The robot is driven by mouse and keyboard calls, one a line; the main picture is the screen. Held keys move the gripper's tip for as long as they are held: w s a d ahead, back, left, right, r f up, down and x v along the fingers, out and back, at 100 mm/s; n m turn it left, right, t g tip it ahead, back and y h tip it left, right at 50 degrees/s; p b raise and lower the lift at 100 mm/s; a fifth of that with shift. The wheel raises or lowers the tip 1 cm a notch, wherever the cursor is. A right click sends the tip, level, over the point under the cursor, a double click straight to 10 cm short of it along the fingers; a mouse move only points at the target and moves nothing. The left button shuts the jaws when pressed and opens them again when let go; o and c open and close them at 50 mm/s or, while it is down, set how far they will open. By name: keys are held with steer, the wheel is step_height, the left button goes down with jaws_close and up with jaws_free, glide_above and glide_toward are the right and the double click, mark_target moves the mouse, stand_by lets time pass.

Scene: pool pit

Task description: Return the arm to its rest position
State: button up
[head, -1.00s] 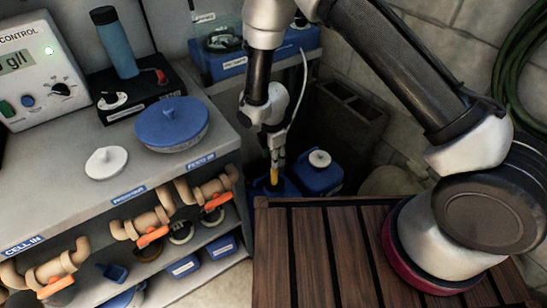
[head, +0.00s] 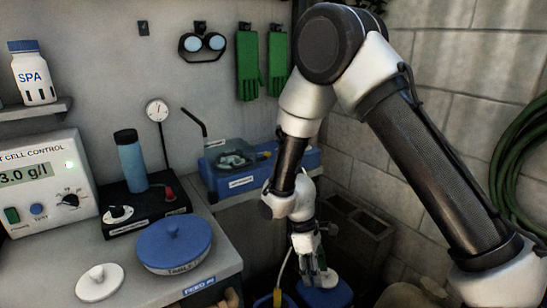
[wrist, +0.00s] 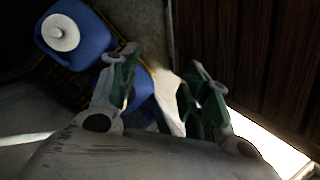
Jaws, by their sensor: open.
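My gripper (head: 318,276) hangs at the end of my arm, pointing down, over the blue containers at the back by the wall. In the wrist view my gripper (wrist: 155,95) shows its two green-lined fingers spread apart with nothing between them. A blue container with a white cap (head: 322,284) is just below and beside the fingers in the head view. The same container's white cap (wrist: 61,33) shows at the upper left of the wrist view. My arm is raised, with its elbow high and bent.
A grey counter (head: 225,258) at left holds a blue lidded tub (head: 174,247), a white lid (head: 99,283), a blue bottle (head: 130,162) and a control box (head: 45,185). Green gloves (head: 248,70) and a hose (head: 510,160) hang on the walls.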

steer(key=s+d+r+m+y, duration=0.15)
steer(key=d+r+m, duration=0.35)
steer(key=r, duration=0.5)
steer(key=s+d+r+m, duration=0.2)
steer(key=d+r+m, duration=0.1)
steer(key=d+r, duration=0.55)
steer(key=s+d+r+m+t, duration=0.3)
steer(key=s+d+r, duration=0.2)
steer(key=r, duration=0.3)
steer(key=s+d+r+m+t+y, duration=0.1)
steer(key=s+d+r+t, duration=0.3)
steer(key=r, duration=0.5)
steer(key=shift+s+d+m, duration=0.7)
steer(key=shift+d+m, duration=0.2)
steer(key=shift+d, duration=0.35)
